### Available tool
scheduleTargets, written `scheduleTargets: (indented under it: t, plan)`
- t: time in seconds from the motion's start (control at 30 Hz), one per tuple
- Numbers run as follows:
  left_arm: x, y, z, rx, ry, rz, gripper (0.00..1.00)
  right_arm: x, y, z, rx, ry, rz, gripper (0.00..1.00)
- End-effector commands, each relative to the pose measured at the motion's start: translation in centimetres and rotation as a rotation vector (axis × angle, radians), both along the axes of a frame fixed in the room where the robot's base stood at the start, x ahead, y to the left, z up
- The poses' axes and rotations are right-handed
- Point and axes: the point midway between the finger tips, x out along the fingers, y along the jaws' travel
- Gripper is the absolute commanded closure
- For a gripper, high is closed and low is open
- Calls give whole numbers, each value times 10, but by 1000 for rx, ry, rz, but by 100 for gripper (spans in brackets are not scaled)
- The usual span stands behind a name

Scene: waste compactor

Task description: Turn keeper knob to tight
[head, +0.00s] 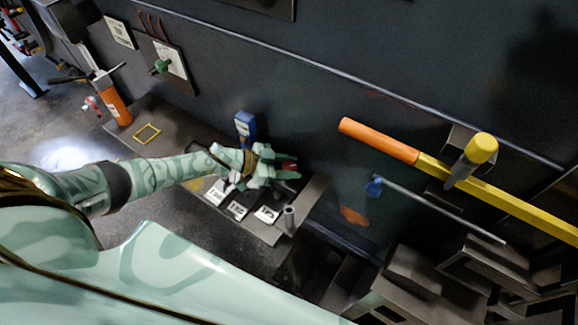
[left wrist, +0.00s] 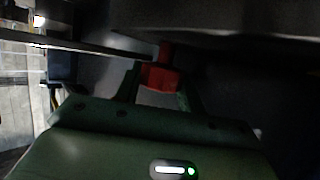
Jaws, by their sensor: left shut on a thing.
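A small red knob (head: 289,165) shows at the fingertips of my left gripper (head: 284,168), over the far part of a dark shelf. In the left wrist view the red knob (left wrist: 159,77) sits between the two fingers of my left gripper (left wrist: 158,88), with a narrower red stem above it. The fingers are shut on it. The knob's markings and its exact turn angle are too dark to read. My right gripper is out of view.
The dark shelf (head: 262,229) carries white label cards (head: 238,209) and a short grey post (head: 288,218). A blue device (head: 244,127) stands behind the gripper. A yellow bar with an orange end (head: 378,139) crosses the wall at right. An orange cylinder (head: 112,101) stands at left.

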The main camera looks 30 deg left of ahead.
Motion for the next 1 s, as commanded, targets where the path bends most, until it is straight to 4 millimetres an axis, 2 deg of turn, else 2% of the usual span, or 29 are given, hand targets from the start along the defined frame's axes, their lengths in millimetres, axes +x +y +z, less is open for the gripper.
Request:
scheduleTargets:
  t: [0.17, 0.2, 0.27, 0.77, 1.0]
  plan:
    - [0, 0, 1, -1, -1, 1, 84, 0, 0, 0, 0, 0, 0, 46]
    - [1, -1, 1, -1, -1, 1, 58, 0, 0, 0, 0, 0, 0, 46]
    - [1, -1, 1, -1, -1, 1, 42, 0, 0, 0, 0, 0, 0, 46]
    - [3, 2, 2, 2, -5, 7, 40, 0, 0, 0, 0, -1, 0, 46]
    - [0, 8, 10, 3, -6, 8, 40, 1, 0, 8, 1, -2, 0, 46]
